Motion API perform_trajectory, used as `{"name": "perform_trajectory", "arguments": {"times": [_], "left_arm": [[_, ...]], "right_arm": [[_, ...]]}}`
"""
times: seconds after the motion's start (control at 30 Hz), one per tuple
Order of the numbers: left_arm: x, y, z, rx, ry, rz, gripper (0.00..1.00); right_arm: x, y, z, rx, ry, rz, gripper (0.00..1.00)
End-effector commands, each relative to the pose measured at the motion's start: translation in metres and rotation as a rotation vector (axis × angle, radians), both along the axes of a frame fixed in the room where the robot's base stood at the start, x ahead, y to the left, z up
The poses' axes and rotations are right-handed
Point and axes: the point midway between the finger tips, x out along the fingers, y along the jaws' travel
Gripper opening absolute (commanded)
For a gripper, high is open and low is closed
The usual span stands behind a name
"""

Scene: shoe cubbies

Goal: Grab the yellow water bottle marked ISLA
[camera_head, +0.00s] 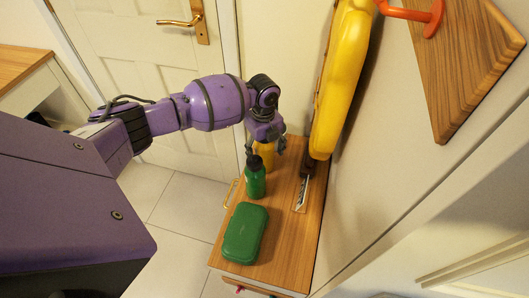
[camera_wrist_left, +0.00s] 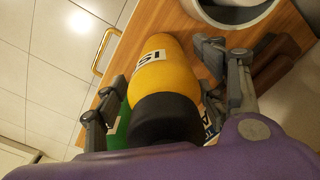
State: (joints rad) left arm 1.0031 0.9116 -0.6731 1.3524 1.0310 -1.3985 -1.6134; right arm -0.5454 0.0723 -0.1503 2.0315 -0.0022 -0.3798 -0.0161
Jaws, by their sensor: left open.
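The yellow water bottle (camera_head: 265,155) stands on the wooden cabinet top, partly hidden behind a green bottle and my gripper in the head view. My left gripper (camera_head: 265,147) is open above the bottle, pointing down. In the left wrist view the fingers of my left gripper (camera_wrist_left: 168,75) lie on either side of the bottle. I cannot tell whether they touch it. My right gripper is not in view.
A green bottle (camera_head: 255,181) stands just in front of the yellow one. A green case (camera_head: 245,233) lies nearer on the wooden top (camera_head: 287,235). A small name plate (camera_head: 302,193) sits to the right. A yellow hanging item (camera_head: 340,80) is close on the right wall.

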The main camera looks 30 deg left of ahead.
Motion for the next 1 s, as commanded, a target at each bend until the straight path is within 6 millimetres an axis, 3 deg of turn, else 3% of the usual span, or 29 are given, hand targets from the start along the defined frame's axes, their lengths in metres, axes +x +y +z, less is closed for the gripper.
{"name": "perform_trajectory", "arguments": {"times": [0.07,0.5,0.77,1.0], "left_arm": [[0.000,0.000,0.000,0.000,0.000,0.000,0.62],[0.000,0.000,0.000,0.000,0.000,0.000,0.04],[0.001,0.000,0.003,0.000,-0.002,0.000,0.02],[0.002,0.000,0.039,0.000,-0.006,0.000,0.02]], "right_arm": [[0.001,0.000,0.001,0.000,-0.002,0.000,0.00],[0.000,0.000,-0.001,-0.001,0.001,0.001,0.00],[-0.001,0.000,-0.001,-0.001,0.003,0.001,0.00],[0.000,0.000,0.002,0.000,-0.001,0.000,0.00]]}}
